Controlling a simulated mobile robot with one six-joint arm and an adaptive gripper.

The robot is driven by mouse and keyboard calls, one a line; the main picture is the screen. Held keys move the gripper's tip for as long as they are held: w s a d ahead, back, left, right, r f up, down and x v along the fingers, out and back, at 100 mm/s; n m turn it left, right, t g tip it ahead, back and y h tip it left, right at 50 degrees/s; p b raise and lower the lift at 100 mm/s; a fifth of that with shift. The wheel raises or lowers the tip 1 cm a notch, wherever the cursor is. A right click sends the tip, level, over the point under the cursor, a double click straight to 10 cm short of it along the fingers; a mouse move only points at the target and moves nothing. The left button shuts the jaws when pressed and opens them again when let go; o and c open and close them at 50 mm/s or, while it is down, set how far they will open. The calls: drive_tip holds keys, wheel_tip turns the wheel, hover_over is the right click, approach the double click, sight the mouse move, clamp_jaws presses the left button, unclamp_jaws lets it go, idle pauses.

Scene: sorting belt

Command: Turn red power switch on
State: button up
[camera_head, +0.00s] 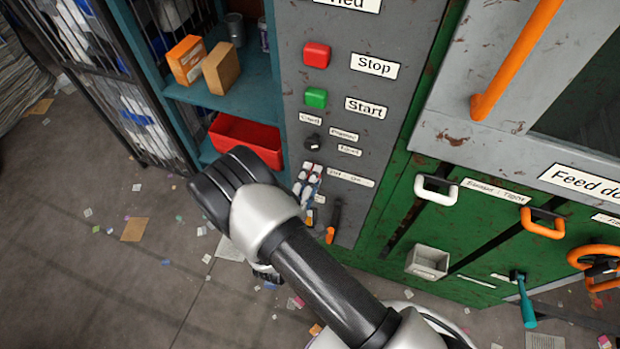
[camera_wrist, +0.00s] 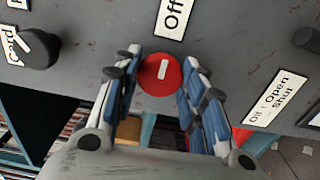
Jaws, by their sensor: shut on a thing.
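The red power switch (camera_wrist: 160,74) is a round red knob with a short white mark, on the grey panel in the wrist view. The mark points nearly straight up in that view, leaning slightly right, towards a white label reading "Off" (camera_wrist: 174,18). My gripper (camera_wrist: 158,80) has one blue-padded finger on each side of the knob and is shut on it. In the head view my gripper (camera_head: 309,182) is at the grey panel, low down, and hides the red switch.
A black knob (camera_wrist: 38,49) sits left of the switch in the wrist view. Stop (camera_head: 316,55) and Start (camera_head: 316,98) buttons are higher on the panel. An orange-tipped lever (camera_head: 333,220) is close right of my gripper. A shelf with a red bin (camera_head: 240,128) stands left.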

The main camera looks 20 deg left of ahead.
idle(0.5)
drive_tip(key=o, duration=1.1)
drive_tip(key=s, duration=0.8)
drive_tip(key=s+a, duration=0.1)
drive_tip(key=s, duration=0.3)
